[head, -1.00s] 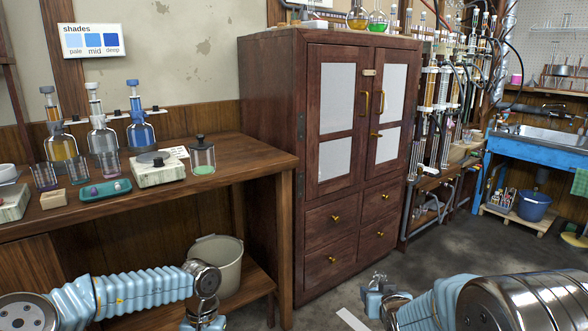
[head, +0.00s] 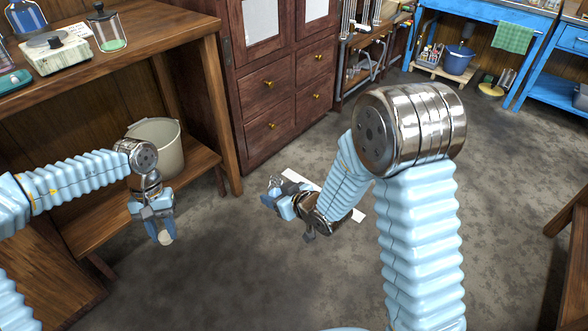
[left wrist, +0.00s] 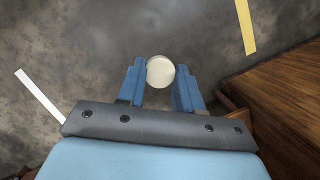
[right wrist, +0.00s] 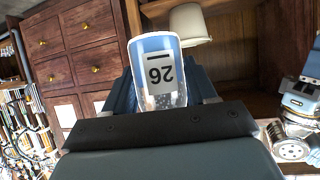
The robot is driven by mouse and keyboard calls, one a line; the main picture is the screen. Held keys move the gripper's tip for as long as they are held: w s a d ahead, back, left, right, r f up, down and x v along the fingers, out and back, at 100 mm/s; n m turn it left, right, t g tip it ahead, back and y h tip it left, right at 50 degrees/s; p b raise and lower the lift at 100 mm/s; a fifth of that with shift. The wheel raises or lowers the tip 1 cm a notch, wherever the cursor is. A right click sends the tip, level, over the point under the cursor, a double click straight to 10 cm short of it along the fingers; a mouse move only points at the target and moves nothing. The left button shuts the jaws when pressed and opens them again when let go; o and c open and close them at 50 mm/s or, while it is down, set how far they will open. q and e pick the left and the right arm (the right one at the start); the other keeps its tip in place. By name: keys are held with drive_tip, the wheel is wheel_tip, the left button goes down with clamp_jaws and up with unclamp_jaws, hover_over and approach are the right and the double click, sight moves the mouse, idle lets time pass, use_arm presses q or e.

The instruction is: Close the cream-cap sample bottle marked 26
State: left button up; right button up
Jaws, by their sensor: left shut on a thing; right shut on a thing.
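My left gripper (head: 160,224) is shut on the round cream cap (head: 167,239). In the left wrist view the cap (left wrist: 160,71) sits between the blue fingertips (left wrist: 160,85). My right gripper (head: 279,194) is shut on the sample bottle (head: 273,184). In the right wrist view the bottle (right wrist: 158,72) shows a white label with a black 26, upside down in the picture, and bluish clear glass. The cap and bottle are well apart, both held in the air over the floor. The bottle's mouth cannot be made out clearly.
A wooden bench (head: 150,45) with a scale (head: 52,50) and a lidded jar (head: 107,30) is at upper left. A pale bucket (head: 157,145) stands on its lower shelf. A wooden cabinet (head: 285,75) stands behind. The grey floor (head: 290,270) is open around both grippers.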

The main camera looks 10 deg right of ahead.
drive_tip(key=s+a+f+n+g+y, duration=0.1)
drive_tip(key=s+a+f+n+y, duration=0.1)
drive_tip(key=a+f, duration=0.2)
drive_tip(key=shift+s+a+f, duration=0.15)
drive_tip(key=shift+s+a, duration=0.1)
drive_tip(key=shift+a, duration=0.1)
use_arm(q)
drive_tip(key=w+d+r+n+h, duration=0.25)
drive_tip(key=d+r+n, duration=0.25)
drive_tip(key=d+n, duration=0.45)
drive_tip(key=n+t, duration=0.3)
drive_tip(key=n, duration=0.5)
approach(277, 191)
drive_tip(key=a, duration=0.1)
drive_tip(key=a+f, duration=0.1)
drive_tip(key=s, duration=0.1)
drive_tip(key=shift+a+f+m+h, duration=0.25)
drive_tip(key=shift+a+f+h, duration=0.05)
drive_tip(key=shift+a+h, duration=0.1)
drive_tip(key=shift+f, duration=2.05)
drive_tip(key=shift+f, duration=0.85)
drive_tip(key=shift+f, duration=0.55)
use_arm(e)
clamp_jaws()
